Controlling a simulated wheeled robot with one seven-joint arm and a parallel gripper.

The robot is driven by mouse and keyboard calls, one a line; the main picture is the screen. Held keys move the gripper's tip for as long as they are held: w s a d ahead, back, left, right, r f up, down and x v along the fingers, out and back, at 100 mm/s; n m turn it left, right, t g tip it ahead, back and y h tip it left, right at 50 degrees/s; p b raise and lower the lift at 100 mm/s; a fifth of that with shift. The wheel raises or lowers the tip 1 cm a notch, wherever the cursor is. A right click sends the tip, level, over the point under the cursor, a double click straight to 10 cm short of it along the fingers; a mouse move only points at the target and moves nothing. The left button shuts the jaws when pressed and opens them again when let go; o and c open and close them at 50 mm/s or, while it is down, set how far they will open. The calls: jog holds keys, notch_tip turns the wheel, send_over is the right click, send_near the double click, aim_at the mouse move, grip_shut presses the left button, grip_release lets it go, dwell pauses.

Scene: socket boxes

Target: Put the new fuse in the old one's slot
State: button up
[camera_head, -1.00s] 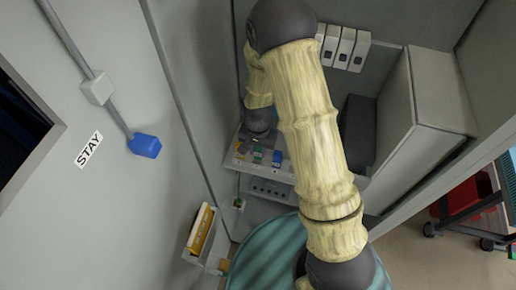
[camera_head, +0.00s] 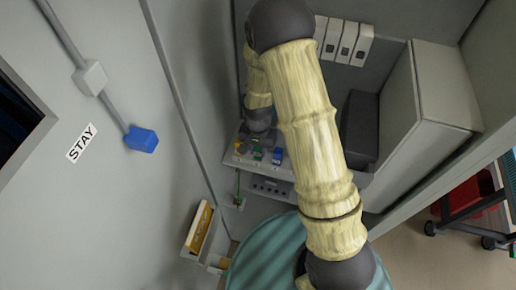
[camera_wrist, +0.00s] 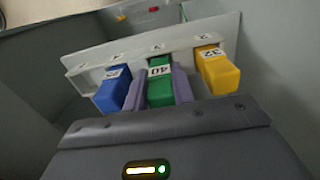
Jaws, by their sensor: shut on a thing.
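A green fuse marked 40 (camera_wrist: 160,93) stands in the middle of a row in the wrist view, between a blue fuse (camera_wrist: 113,92) on the left and a yellow fuse marked 32 (camera_wrist: 218,74) on the right. My gripper (camera_wrist: 159,86) is shut on the green fuse, with one grey-purple finger on each side. The fuses line up along a pale labelled panel (camera_wrist: 90,75). The foot of the green fuse is hidden, so I cannot tell how deep it sits. In the head view, the green fuse (camera_head: 257,155) and blue fuse (camera_head: 277,157) show small beneath my wrist.
A tall grey cabinet (camera_head: 415,110) and a dark box (camera_head: 360,125) stand right of my arm. A grey wall with a blue box (camera_head: 142,140) is at left.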

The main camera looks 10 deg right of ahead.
jog(key=shift+s, duration=0.1)
jog(key=shift+s+a+f, duration=0.1)
jog(key=shift+s+f, duration=0.05)
jog(key=shift+f, duration=0.05)
jog(key=shift+f+b, duration=0.25)
jog(key=shift+b, duration=0.1)
jog(key=o, duration=1)
notch_tip(320, 180, up, 18)
jog(key=b, duration=0.2)
jog(key=shift+f+b, duration=0.25)
jog(key=shift+b, duration=0.1)
